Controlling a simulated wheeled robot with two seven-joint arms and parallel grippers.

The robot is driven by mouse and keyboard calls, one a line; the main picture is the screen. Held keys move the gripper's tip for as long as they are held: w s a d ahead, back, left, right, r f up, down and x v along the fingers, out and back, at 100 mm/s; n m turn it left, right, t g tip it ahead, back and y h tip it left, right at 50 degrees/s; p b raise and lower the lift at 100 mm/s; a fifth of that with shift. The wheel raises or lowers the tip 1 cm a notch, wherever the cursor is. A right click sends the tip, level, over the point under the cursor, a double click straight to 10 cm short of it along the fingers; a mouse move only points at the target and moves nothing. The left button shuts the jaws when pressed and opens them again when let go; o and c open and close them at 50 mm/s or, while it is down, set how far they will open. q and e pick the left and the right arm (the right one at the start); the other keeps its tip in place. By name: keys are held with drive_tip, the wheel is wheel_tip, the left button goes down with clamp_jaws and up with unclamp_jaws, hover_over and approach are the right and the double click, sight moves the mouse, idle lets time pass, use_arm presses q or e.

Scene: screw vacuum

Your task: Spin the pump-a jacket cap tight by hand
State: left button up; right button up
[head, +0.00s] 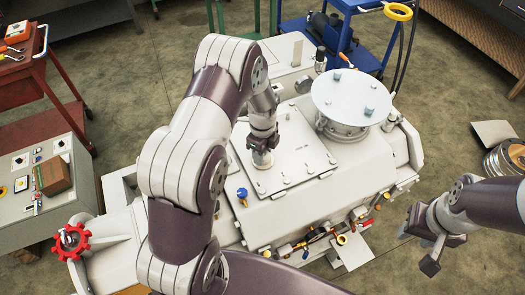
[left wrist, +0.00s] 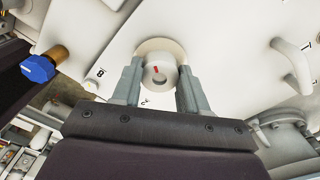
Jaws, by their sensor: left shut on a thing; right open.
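The jacket cap (left wrist: 160,72) is a pale round cap with a small red mark on its face, seated on the white plate of the pump housing. In the left wrist view my left gripper (left wrist: 158,88) has one finger on each side of the cap and is shut on it. In the head view my left gripper (head: 262,150) reaches down to the cap (head: 262,160), which it partly hides. The pump (head: 340,215) is a large pale machine in the middle. My right gripper (head: 432,240) is open and empty, off the pump's right side.
A round flange plate (head: 350,97) stands right of the cap. A blue-knobbed valve (head: 242,193) sits at the plate's left edge; its knob (left wrist: 38,69) shows in the left wrist view. A red handwheel (head: 72,241), a control box (head: 42,190) and a red cart (head: 35,85) are at left.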

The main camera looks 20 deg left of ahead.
use_arm(q)
drive_tip(key=shift+w+r, duration=0.15)
drive_tip(key=shift+w, duration=0.05)
drive_tip(key=o, duration=1.1)
drive_tip(key=shift+c, duration=0.2)
drive_tip(key=shift+s, duration=0.15)
wheel_tip(320, 180, up, 13)
drive_tip(key=b, duration=0.2)
drive_tip(key=shift+f, duration=0.2)
